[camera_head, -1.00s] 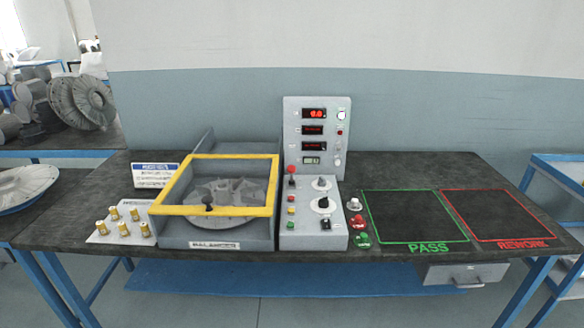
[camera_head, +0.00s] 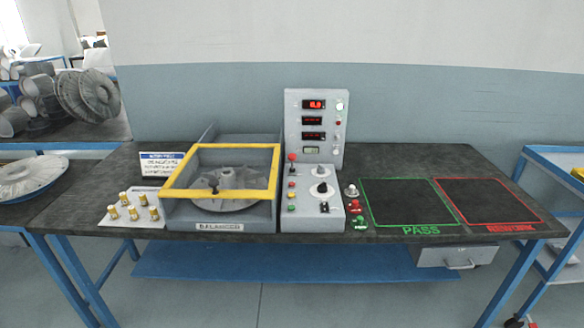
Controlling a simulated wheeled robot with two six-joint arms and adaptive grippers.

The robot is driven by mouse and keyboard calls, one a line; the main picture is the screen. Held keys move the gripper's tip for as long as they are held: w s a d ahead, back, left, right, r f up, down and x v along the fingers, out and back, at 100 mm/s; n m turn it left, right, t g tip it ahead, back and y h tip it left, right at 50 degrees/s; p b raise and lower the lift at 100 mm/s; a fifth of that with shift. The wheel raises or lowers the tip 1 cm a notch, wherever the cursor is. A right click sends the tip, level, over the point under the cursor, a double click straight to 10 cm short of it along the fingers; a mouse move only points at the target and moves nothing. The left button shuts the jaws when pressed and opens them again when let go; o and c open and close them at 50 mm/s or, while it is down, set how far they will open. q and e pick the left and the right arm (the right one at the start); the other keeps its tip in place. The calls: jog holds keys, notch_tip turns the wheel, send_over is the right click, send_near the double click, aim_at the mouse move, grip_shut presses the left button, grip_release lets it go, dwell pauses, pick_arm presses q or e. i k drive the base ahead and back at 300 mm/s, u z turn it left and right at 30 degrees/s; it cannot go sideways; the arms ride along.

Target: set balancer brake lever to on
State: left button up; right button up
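The balancer (camera_head: 250,211) is a grey open box with a yellow frame (camera_head: 272,183) around its top, standing left of centre on the bench. A grey bladed rotor (camera_head: 240,178) lies inside it. To the right is the control box (camera_head: 310,226) with dials and coloured buttons. A red-knobbed lever (camera_head: 292,157) stands up at its back left. I cannot tell for certain which part is the brake lever, and no on/off marks are readable. Neither gripper is in view.
The display panel (camera_head: 293,125) rises behind the control box, with lit red readouts. Brass fittings (camera_head: 133,213) stand on a pale plate at the left. Red and green buttons (camera_head: 359,222) sit right of the box. The green PASS area (camera_head: 405,203) and red REWORK area (camera_head: 488,203) are empty.

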aim_at(292, 157)
jog(key=z, duration=1.15)
jog(key=i, duration=0.75)
jog(key=u, duration=0.25)
